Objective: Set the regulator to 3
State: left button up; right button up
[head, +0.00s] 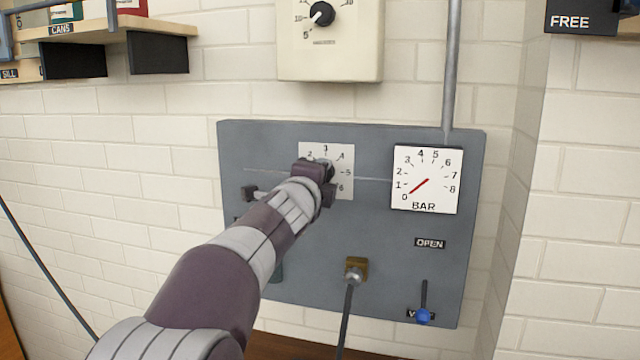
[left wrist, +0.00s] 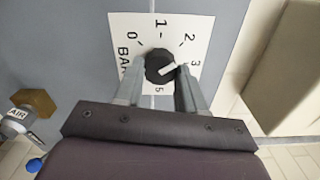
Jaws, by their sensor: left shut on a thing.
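The regulator knob (left wrist: 159,66) is black with a white pointer line and sits on a white number plate (left wrist: 125,75) marked BAR. In the left wrist view the pointer points right, close to the 3; its exact setting is hard to tell. My left gripper (left wrist: 160,70) has a finger on each side of the knob and is shut on it. In the head view the left gripper (head: 322,175) covers the knob and part of the number plate (head: 344,184). The pressure gauge (head: 427,180) on the right has its red needle near 0. My right gripper is not in view.
The grey panel (head: 385,260) also carries a hose fitting (head: 356,269) and a blue-tipped lever (head: 423,315) hanging down below an OPEN label (head: 430,243). A cream box with a dial (head: 322,14) hangs above. A shelf (head: 120,42) is at upper left.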

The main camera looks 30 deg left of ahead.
pick_arm(q)
jog(key=shift+r+m+b, duration=0.1)
jog(key=shift+m+b, duration=0.55)
jog(key=shift+m, duration=2.85)
jog(key=o, duration=0.8)
jog(key=shift+c, duration=0.2)
jog(key=shift+o, duration=1.4)
jog(key=v, duration=1.2)
jog(key=shift+s, duration=0.35)
